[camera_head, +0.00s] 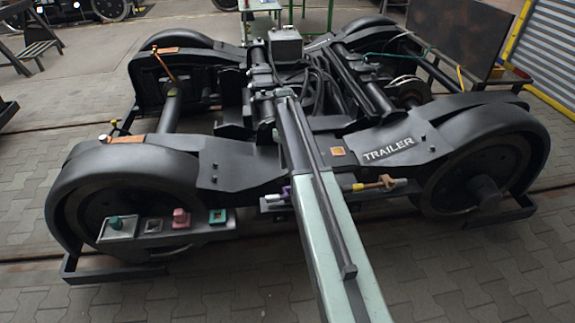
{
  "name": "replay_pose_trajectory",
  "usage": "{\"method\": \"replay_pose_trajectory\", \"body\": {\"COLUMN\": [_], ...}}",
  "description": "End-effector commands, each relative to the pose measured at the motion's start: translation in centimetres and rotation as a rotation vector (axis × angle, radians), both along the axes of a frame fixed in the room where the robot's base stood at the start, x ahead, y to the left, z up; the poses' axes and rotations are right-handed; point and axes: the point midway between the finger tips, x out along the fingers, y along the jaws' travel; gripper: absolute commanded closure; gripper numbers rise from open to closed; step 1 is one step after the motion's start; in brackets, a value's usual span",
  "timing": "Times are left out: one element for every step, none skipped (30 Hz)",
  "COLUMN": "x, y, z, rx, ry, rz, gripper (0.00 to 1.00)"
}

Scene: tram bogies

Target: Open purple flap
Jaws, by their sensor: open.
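A small purple part (286,192), which may be the purple flap, shows on the near side of the bogie, just left of my arm. It is too small to tell its shape or whether it is open or shut. A grey cylindrical piece lies beside it, and my arm hides what is to its right. My arm reaches from the bottom edge up over the middle of the bogie. I cannot make out my gripper's fingers, nor whether they touch anything.
The dark bogie marked TRAILER (388,149) fills the middle. A ledge at front left holds a teal knob (115,223), a pink block (181,217) and a dark square (217,216). An orange-brown handle (384,182) sits right of my arm. Paved floor (450,265) in front is clear.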

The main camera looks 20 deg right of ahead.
Motion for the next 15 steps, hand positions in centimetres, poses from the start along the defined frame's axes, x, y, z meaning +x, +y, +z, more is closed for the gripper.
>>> {"method": "replay_pose_trajectory", "body": {"x": [-0.1,-0.3,-0.9,-1.5,-2.2,-3.4,-4.5,-5.6,-7.2,-8.4,-9.5,-10.9,-11.8,-12.8,-13.9], "y": [0.1,0.3,0.8,1.4,2.1,3.2,4.3,5.3,6.8,7.8,8.8,10.0,10.8,11.6,12.5], "z": [0.0,-0.1,-0.2,-0.2,-0.4,-0.6,-0.7,-0.9,-1.1,-1.3,-1.4,-1.6,-1.7,-1.8,-1.8], "rx": [0.001,0.004,0.011,0.020,0.031,0.050,0.066,0.083,0.105,0.121,0.135,0.151,0.162,0.171,0.180], "ry": [-0.002,-0.006,-0.017,-0.029,-0.045,-0.073,-0.098,-0.124,-0.161,-0.188,-0.215,-0.248,-0.271,-0.292,-0.316], "rz": [0.005,0.015,0.044,0.077,0.122,0.198,0.269,0.347,0.460,0.549,0.637,0.751,0.834,0.915,1.014], "gripper": [0.73,0.81,0.93,1.00,1.00,1.00,1.00,1.00,1.00,1.00,1.00,1.00,1.00,1.00,1.00]}}
